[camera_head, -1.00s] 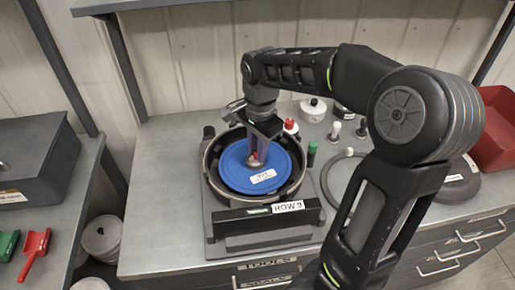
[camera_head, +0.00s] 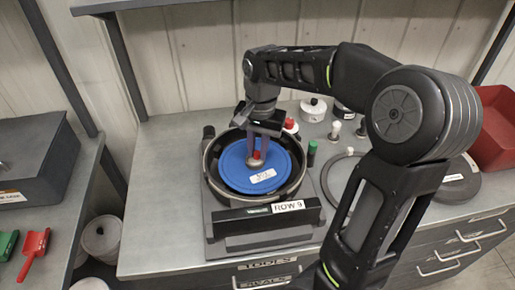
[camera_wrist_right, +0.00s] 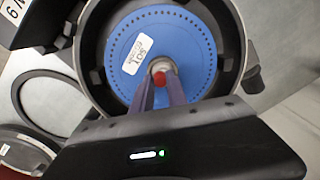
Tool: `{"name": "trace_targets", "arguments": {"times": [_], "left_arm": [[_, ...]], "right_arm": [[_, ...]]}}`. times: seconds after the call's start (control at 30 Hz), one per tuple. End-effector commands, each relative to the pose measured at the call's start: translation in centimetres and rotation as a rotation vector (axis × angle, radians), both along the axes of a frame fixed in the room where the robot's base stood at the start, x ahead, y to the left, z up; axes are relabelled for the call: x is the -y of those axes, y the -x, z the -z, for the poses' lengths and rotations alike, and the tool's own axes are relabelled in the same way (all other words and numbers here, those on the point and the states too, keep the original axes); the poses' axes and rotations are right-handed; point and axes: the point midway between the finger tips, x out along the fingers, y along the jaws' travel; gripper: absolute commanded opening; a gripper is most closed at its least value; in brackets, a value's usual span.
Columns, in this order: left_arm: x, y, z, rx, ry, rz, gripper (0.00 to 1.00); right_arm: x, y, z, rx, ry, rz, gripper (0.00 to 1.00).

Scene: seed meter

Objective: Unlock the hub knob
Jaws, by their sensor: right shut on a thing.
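The seed meter's round black housing (camera_head: 208,178) holds a blue seed disc (camera_head: 236,176) with a white label. The small grey hub knob (camera_head: 255,165) with a red mark stands at the disc's centre. It also shows in the right wrist view (camera_wrist_right: 162,67), its red part between the fingers. My right gripper (camera_head: 258,156) points down from above and is shut on the hub knob, a finger on either side. The fingers hide part of the knob. My left gripper is in neither view.
A plate marked ROW 9 (camera_head: 289,206) is at the front of the meter. A green-capped piece (camera_head: 312,153), a grey ring (camera_head: 332,176) and a white lidded pot (camera_head: 313,109) stand to the right. A red bin (camera_head: 497,135) is at far right.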

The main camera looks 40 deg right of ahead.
Motion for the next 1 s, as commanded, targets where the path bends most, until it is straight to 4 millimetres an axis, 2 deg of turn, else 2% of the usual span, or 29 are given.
{"name": "trace_targets", "arguments": {"times": [1.0], "left_arm": [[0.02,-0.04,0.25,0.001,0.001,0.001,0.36]], "right_arm": [[0.06,-0.19,-0.09,0.003,0.0,-0.926,0.0]]}}
